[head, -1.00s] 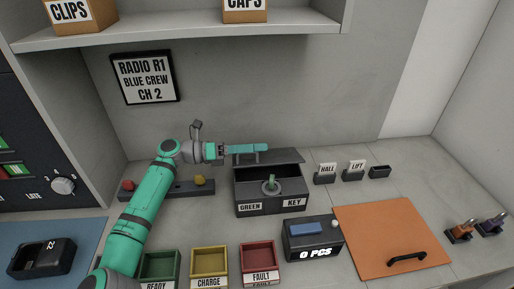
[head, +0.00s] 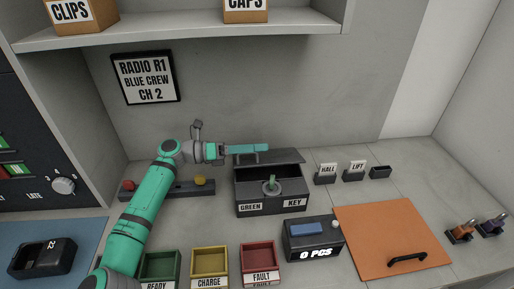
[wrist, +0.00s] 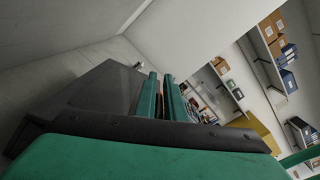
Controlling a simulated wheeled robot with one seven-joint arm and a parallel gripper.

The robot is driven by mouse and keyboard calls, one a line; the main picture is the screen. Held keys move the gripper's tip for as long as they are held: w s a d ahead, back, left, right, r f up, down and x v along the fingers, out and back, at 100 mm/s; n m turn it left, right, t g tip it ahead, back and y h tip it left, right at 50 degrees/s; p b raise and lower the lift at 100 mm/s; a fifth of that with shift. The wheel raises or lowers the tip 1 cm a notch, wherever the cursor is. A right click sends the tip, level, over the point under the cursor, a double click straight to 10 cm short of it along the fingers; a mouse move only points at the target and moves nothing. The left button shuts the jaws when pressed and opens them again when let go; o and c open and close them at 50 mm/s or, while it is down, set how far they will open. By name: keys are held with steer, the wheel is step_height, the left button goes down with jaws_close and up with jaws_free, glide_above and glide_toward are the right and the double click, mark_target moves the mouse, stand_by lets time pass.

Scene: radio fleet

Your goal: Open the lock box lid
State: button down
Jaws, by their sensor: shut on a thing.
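The lock box (head: 271,207) is a dark box labelled GREEN KEY in the middle of the counter. Its lid (head: 284,157) is raised at the back, and the inside shows. A green key (head: 271,182) stands on a round grey piece inside. My gripper (head: 266,147) reaches from the left along the lid's upper edge, its teal fingers shut on the lid's handle, whose small posts (head: 257,158) show below them. In the wrist view the two fingers (wrist: 160,85) lie close together beside the dark lid (wrist: 95,95); the grip itself is hidden.
Green, yellow (head: 209,263) and red bins stand in front, with a counter unit (head: 314,240) reading 0 PCS. An orange board (head: 385,225) with a black handle lies right. HALL and LIFT holders (head: 326,177) stand behind it. A shelf (head: 185,35) overhangs the back wall.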

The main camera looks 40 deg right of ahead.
steer(key=c, duration=1.8)
jaws_free()
steer(key=shift+c, duration=0.2)
steer(key=v, duration=1.1)
steer(key=shift+f, duration=0.1)
